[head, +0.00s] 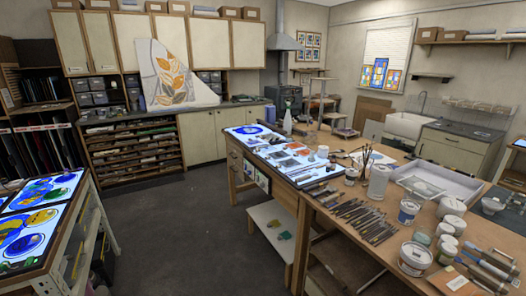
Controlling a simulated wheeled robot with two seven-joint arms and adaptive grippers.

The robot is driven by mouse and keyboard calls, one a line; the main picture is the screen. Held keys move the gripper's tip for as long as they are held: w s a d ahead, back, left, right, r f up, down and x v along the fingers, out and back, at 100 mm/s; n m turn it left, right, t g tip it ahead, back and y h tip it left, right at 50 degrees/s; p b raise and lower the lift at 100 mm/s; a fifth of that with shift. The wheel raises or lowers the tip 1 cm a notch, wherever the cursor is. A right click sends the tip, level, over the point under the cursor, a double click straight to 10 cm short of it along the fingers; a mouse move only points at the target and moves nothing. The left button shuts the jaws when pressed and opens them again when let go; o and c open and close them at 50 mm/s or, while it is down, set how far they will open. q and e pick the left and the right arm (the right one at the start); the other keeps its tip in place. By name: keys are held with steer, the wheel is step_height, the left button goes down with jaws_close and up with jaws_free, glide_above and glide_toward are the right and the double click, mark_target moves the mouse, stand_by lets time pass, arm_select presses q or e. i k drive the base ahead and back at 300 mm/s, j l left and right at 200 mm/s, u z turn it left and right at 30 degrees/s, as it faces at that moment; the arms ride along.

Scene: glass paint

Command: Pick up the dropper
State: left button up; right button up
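I cannot make out a dropper for certain in the head view. The long wooden workbench (305,205) at the centre and right carries many small items, too small to tell one by one. A row of slim tools (362,222) lies on its near part. A white bottle with a narrow top (288,124) stands at its far end. Neither of my grippers is in view.
A lit light table (72,240) with coloured glass stands at the left. White tubs (415,258), a clear jar (379,180) and a white tray (452,187) crowd the bench. The dark floor (175,235) between the tables is open.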

mark_target(498, 272)
steer(key=z, duration=1.8)
steer(key=i+j+z, duration=0.2)
steer(key=i+j, duration=0.65)
steer(key=j, duration=0.1)
